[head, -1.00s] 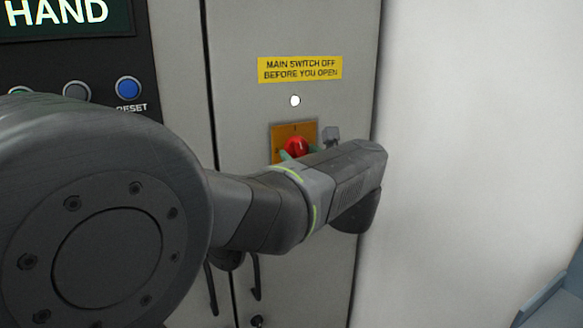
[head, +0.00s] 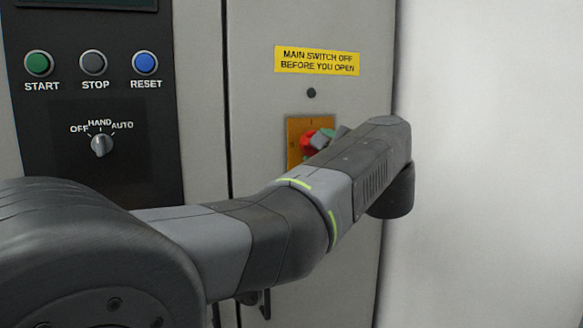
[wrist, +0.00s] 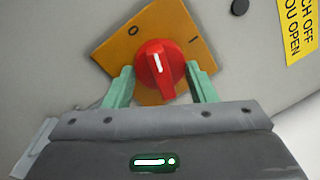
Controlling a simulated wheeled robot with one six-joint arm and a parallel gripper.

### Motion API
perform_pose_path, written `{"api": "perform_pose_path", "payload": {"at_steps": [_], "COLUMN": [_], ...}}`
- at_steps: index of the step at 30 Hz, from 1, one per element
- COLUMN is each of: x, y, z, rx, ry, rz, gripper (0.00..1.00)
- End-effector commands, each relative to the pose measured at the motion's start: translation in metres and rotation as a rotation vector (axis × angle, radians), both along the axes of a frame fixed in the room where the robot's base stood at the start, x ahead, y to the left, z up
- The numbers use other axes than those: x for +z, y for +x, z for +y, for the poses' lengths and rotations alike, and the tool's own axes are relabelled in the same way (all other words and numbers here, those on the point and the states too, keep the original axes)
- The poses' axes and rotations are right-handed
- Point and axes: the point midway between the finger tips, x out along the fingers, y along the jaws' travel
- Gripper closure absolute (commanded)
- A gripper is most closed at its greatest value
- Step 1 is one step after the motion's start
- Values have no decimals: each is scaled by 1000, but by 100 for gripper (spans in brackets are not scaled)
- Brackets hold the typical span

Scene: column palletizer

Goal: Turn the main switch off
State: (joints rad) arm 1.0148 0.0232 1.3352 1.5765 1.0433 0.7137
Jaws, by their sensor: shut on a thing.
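The main switch's red knob (wrist: 158,72) sits on an orange plate (wrist: 116,47) marked 0 and I. In the wrist view its white mark lies between the two signs, leaning nearer 0. My gripper (wrist: 160,68) is shut on the knob, one green finger at each side. In the head view the knob (head: 308,139) and plate (head: 295,126) are partly hidden behind my wrist, and a green fingertip (head: 327,132) shows at the upper right. The small lamp (head: 311,93) above the plate is dark.
A yellow label (head: 317,60) above reads MAIN SWITCH OFF BEFORE YOU OPEN. To the left, a black panel holds START, STOP and RESET buttons (head: 145,63) and a selector (head: 102,144) pointing at HAND. Right of the cabinet is a plain pale surface.

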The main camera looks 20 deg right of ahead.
Motion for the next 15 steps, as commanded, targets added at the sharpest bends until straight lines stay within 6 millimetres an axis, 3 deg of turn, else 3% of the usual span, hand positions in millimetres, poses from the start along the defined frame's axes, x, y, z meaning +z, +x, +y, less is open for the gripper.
{"api": "perform_pose_path", "payload": {"at_steps": [15], "x": [-1], "y": [0], "z": [-2], "rx": [0], "ry": [-296], "rz": [-22], "gripper": [72]}}
